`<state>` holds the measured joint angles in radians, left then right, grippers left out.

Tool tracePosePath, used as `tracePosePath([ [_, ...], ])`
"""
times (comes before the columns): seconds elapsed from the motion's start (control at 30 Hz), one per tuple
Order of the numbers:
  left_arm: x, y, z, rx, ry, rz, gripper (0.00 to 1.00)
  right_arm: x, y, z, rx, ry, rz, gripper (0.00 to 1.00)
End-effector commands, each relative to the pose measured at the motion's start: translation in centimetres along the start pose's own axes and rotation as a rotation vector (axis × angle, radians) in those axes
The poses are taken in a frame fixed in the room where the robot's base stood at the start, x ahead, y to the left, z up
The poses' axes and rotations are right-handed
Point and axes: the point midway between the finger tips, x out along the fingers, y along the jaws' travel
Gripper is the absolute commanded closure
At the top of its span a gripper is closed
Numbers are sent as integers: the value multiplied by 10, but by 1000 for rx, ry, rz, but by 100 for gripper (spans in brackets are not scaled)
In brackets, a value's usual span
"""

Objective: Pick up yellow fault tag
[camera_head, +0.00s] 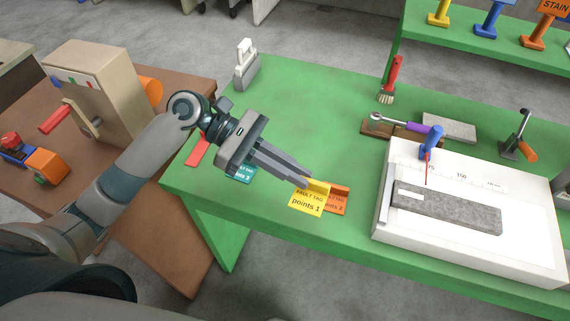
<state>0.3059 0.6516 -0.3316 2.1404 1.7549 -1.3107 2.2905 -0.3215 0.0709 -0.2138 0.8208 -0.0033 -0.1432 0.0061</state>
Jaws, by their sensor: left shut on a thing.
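My left gripper (303,182) comes in from the left and is shut on the tag's upper edge. I cannot tell whether the tag is lifted off the table. An orange tag (338,201) marked "points 2" is just right of the yellow tag and partly hidden by it. A teal tag (240,173) and a red tag (198,152) lie to the left, partly hidden by my left gripper and arm. My right gripper is not in view.
A white measuring board (465,262) with a grey felt strip (447,207) fills the right of the green table (310,110). The table's middle is clear.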

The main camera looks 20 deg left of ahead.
Motion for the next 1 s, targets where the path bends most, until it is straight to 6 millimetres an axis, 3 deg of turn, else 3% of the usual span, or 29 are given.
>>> tracePosePath([
  [0.7, 4, -6, 8, 0, 0, 1, 100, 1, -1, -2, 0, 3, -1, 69],
  [1.0, -2, 9, 18, -18, -6, 48, 100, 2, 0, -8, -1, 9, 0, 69],
])
